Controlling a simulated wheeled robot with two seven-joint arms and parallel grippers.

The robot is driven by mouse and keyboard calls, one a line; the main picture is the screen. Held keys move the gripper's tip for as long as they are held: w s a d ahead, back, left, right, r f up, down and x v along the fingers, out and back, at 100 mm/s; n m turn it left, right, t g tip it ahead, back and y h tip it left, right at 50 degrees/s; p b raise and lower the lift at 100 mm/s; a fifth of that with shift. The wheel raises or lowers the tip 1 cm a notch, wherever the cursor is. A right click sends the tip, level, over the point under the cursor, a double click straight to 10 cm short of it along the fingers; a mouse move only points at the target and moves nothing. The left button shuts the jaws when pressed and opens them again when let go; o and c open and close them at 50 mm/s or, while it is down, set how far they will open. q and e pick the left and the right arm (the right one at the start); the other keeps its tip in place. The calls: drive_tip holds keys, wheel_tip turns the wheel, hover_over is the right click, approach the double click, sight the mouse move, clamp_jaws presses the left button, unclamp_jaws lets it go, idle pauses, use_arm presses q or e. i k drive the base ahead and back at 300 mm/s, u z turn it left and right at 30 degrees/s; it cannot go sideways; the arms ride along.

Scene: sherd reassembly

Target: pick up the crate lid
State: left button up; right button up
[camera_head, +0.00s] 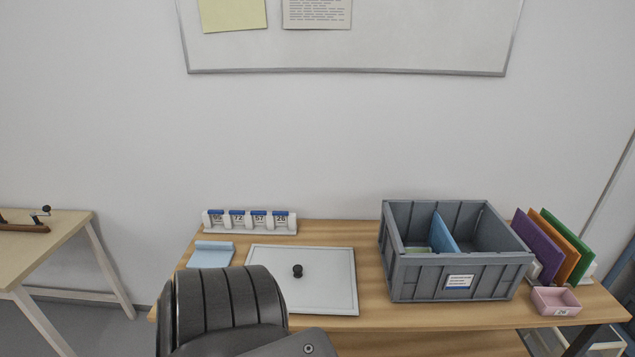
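The crate lid (325,272) is a flat light-grey panel with a darker rim and a round black knob (297,271) near its middle. It lies flat on the wooden table, left of the crate. The grey crate (437,277) stands open-topped on the table, with a blue divider (443,236) upright inside and a white label on its front. A dark part of my own body covers the lid's front left corner. Neither gripper shows in the head view.
A rack of numbered blue-topped holders (249,222) stands at the table's back left, with a light-blue folded cloth or pad (211,254) before it. Purple, orange and green panels (556,246) stand right of the crate, behind a pink tray (555,301). Another table (60,232) is at left.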

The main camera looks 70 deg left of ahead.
sight(320, 280)
drive_tip(key=u, duration=0.1)
drive_tip(key=k, duration=0.15)
drive_tip(key=u, duration=2.05)
